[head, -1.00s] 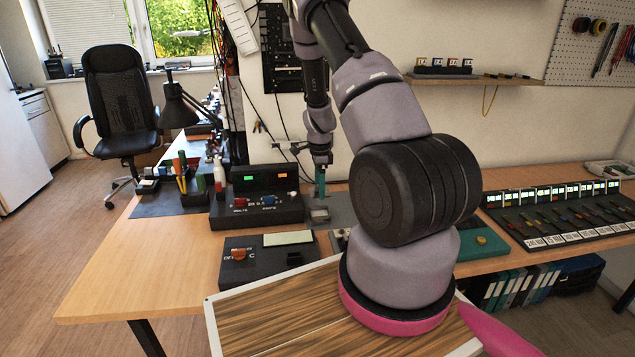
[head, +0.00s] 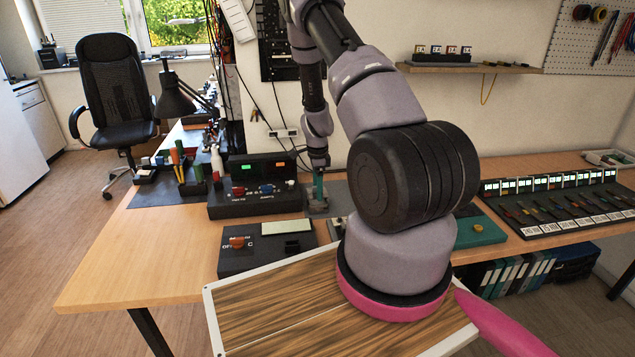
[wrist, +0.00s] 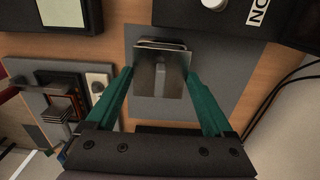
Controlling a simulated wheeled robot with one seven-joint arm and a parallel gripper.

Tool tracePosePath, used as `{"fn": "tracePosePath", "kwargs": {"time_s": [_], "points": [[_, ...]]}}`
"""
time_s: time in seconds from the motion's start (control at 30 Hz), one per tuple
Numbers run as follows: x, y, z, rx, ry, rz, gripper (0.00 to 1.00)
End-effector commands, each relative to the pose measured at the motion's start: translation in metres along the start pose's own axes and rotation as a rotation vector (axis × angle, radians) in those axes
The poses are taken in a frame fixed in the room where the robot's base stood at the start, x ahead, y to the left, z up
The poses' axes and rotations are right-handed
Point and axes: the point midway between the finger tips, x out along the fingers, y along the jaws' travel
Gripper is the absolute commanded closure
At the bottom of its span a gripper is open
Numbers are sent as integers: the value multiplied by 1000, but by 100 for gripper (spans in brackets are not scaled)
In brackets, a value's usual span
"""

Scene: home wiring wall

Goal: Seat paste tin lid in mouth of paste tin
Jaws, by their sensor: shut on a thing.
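In the wrist view the paste tin lid (wrist: 160,78) is a square metal plate with a raised grip bar in its middle. The teal fingers of my gripper (wrist: 160,86) are at its left and right edges and are shut on it. A thin dark and metal rim, apparently the paste tin (wrist: 160,43), shows just past the lid's far edge; the lid hides the rest. In the head view my gripper (head: 318,188) points down at the small grey tin (head: 317,208). Whether the lid is in the mouth or just above it, I cannot tell.
A grey mat (wrist: 220,70) surrounds the tin. A dark console (head: 255,200) with lit displays stands close left of it, and another control box (head: 262,250) is nearer. At right is a teal tray (head: 478,232) and a long black rack (head: 560,205).

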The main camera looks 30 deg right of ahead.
Motion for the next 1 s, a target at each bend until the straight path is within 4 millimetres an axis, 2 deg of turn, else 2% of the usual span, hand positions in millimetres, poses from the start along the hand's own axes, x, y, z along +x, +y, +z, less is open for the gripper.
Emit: {"fn": "tracePosePath", "kwargs": {"time_s": [0.23, 1.0], "points": [[8, 0, 0, 1, 0, 0, 69], [8, 0, 0, 1, 0, 0, 69]]}}
